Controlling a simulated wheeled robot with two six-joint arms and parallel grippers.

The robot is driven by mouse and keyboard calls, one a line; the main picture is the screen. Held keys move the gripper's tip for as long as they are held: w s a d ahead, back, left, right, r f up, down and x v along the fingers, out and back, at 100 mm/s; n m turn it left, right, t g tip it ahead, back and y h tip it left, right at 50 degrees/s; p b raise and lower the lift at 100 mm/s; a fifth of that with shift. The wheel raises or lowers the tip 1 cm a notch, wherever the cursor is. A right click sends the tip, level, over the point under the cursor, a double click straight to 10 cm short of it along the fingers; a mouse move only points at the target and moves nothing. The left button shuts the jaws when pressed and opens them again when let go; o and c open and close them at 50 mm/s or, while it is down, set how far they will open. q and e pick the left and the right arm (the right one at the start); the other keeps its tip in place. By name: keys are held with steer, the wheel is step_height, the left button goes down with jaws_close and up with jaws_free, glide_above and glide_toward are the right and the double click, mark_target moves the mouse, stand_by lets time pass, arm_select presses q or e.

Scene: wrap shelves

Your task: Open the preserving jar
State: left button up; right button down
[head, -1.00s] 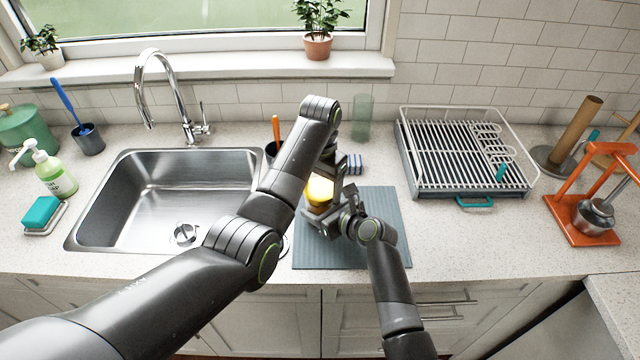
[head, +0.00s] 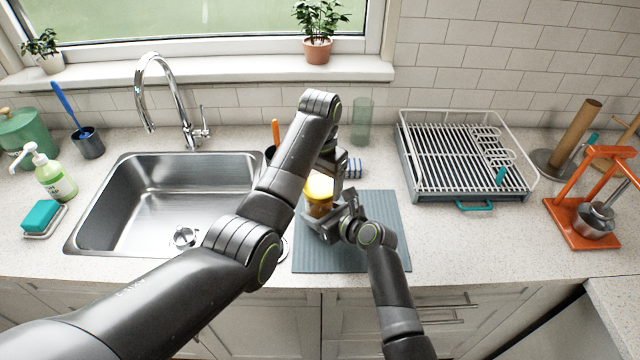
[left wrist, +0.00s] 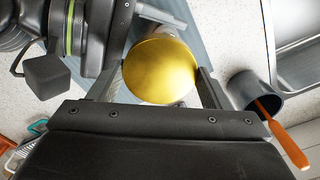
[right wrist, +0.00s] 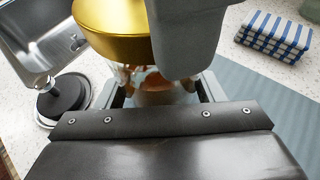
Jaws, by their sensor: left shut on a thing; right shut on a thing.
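The preserving jar (head: 317,208) stands over the blue-grey mat, mostly hidden by my grippers. Its round gold lid (left wrist: 161,71) sits between the fingers of my left gripper (head: 325,183), which comes from above and is shut on it. My right gripper (head: 330,214) is shut on the jar's body, low and from the front right. In the right wrist view the glass body with reddish-brown contents (right wrist: 156,82) is between the fingers, with the gold lid (right wrist: 112,28) above. I cannot tell whether the lid touches the jar's rim.
The mat (head: 385,245) lies between the sink (head: 150,205) and the dish rack (head: 465,160). A striped cloth (right wrist: 275,33), a green glass (head: 362,122) and a dark cup with an orange-handled tool (left wrist: 255,93) stand close behind. An orange stand (head: 590,220) is far right.

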mark_target(320, 187)
stand_by(0.3)
arm_select(q)
steer(key=shift+r, duration=2.05)
arm_select(e)
steer(key=shift+c, duration=1.3)
jaws_free()
